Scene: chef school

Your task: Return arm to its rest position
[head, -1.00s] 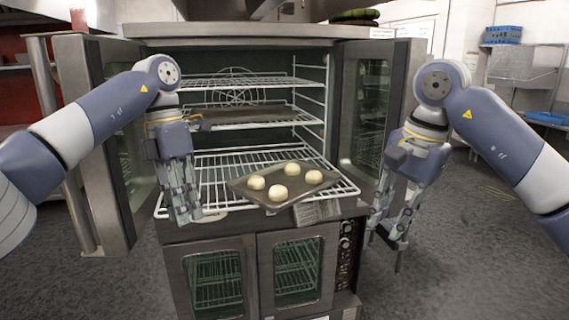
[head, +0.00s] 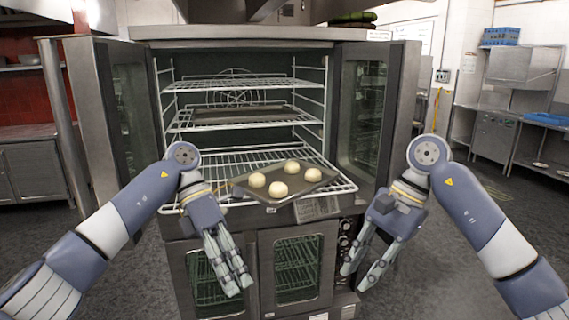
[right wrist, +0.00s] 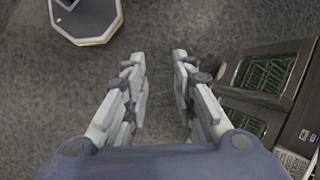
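My left gripper (head: 239,288) hangs in front of the oven's lower doors, fingers pointing down, with a narrow gap between them and nothing held. My right gripper (head: 355,279) hangs at the oven's right front, fingers pointing down and open. In the right wrist view its two fingers (right wrist: 160,62) are well apart, with only dark floor between them. Both arms are bent, with the forearms coming in from the lower corners.
The oven (head: 240,32) stands ahead with both upper doors open. A tray (head: 322,187) with several pale dough balls (head: 279,189) rests on its pulled-out rack (head: 225,158), just above my grippers. Dark floor (head: 440,250) is free at the right. A steel counter (head: 497,135) stands far right.

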